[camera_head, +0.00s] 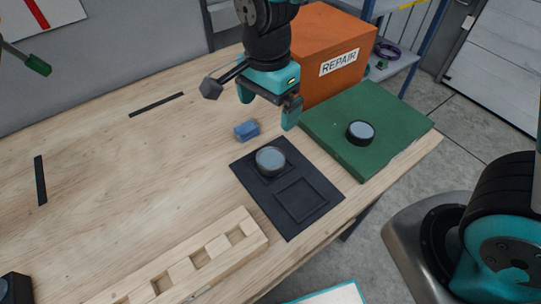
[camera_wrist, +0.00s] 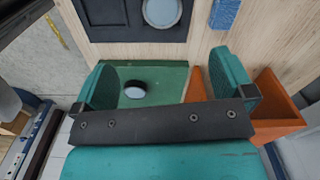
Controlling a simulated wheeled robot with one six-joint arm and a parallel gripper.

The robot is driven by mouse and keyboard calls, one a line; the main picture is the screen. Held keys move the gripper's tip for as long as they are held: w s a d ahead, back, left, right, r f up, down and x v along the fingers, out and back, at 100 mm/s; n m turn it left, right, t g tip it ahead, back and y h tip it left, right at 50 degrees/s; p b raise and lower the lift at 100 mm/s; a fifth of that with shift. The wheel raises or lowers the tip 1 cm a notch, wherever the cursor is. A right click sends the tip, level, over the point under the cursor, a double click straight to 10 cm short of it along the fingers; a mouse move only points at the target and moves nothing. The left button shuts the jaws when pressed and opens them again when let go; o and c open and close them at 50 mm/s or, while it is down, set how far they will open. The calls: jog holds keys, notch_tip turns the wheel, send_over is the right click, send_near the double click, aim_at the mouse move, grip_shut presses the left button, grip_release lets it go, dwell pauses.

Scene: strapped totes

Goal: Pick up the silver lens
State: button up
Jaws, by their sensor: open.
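The silver lens (camera_head: 270,160), a round pale disc with a grey rim, sits in the back recess of a black two-recess tray (camera_head: 314,217). In the wrist view the lens (camera_wrist: 162,11) is partly cut off at the top edge, with the tray (camera_wrist: 112,22) around it. My gripper (camera_head: 268,106) is open and empty, fingers pointing down. It hangs above the table, behind the tray and lens in the head view, apart from both. The tray's front recess is empty.
A black-rimmed lens (camera_head: 361,133) lies on a green mat (camera_head: 330,115) at right. A blue block (camera_head: 247,131) lies below my gripper. An orange REPAIR box (camera_head: 318,45) stands behind. A wooden slotted rack (camera_head: 192,265) lies in front.

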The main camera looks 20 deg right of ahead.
jog(key=p, duration=0.2)
send_over(269, 159)
jog(key=f, duration=1.1)
jog(key=shift+s+a, duration=0.1)
jog(key=shift+s, duration=0.2)
jog(key=shift+w+f+p, duration=0.15)
jog(key=shift+f+p, duration=0.35)
jog(key=shift+f, duration=0.9)
jog(key=shift+w+f+p, duration=0.15)
jog(key=shift+f+p, duration=0.3)
jog(key=shift+f, duration=0.9)
jog(key=c, duration=1)
jog(key=shift+r, duration=0.1)
jog(key=shift+c, duration=0.2)
